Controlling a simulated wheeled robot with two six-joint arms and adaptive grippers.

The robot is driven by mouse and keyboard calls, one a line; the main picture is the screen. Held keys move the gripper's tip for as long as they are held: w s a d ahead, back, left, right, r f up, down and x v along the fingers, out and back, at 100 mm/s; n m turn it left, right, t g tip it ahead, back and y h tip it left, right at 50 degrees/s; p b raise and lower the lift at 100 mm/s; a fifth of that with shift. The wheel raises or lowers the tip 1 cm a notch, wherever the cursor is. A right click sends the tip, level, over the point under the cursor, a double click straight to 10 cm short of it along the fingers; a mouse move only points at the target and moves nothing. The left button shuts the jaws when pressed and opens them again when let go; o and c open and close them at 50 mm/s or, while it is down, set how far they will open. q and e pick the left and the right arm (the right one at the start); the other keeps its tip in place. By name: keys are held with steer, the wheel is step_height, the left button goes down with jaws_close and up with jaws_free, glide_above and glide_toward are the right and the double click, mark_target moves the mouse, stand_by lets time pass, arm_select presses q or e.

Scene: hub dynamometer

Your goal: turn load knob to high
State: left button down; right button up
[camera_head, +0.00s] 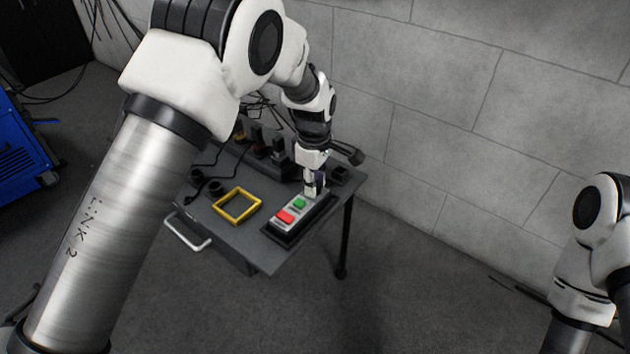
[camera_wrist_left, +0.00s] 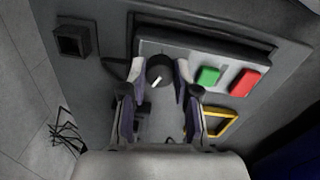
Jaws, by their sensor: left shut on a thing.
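The load knob (camera_wrist_left: 160,73) is a dark round dial with a pale pointer line, on a grey control box (camera_head: 308,207) beside a green button (camera_head: 299,203) and a red button (camera_head: 285,217). My left gripper (camera_wrist_left: 158,68) has its fingers on either side of the knob and is shut on it. In the head view my left gripper (camera_head: 314,188) covers the knob from above. The pointer shows in the left wrist view, but no scale marks are readable. Only part of my right arm shows at the right edge; its gripper is out of view.
The control box stands on a grey table (camera_head: 240,240) near the wall. A yellow square frame (camera_head: 237,206) lies left of it. Dark blocks and cables stand at the back. A white handle (camera_head: 187,233) sticks out at the table's left. A blue cabinet (camera_head: 22,150) is far left.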

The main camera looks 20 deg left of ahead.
arm_select(q)
steer(key=shift+r+p, duration=0.2)
steer(key=shift+p, duration=0.4)
steer(key=m+p, duration=0.8)
steer(key=p, duration=0.3)
steer(key=shift+s+m, duration=0.1)
steer(key=shift+m, duration=0.2)
steer(key=m+p, duration=0.2)
steer(key=shift+m, duration=0.3)
steer(key=m+p, duration=0.2)
steer(key=m, duration=0.1)
steer(key=shift+f+m, duration=0.1)
steer(key=shift+m, duration=0.2)
steer(key=m+p, duration=0.2)
steer(key=m, duration=0.1)
steer(key=shift+a+m, duration=0.1)
steer(key=shift+m, duration=0.2)
steer(key=m+p, duration=0.1)
steer(key=m, duration=0.3)
steer(key=shift+m, duration=0.3)
steer(key=shift+f+m+p, duration=0.1)
steer(key=shift+m+p, duration=0.55)
steer(key=shift+m, duration=1.25)
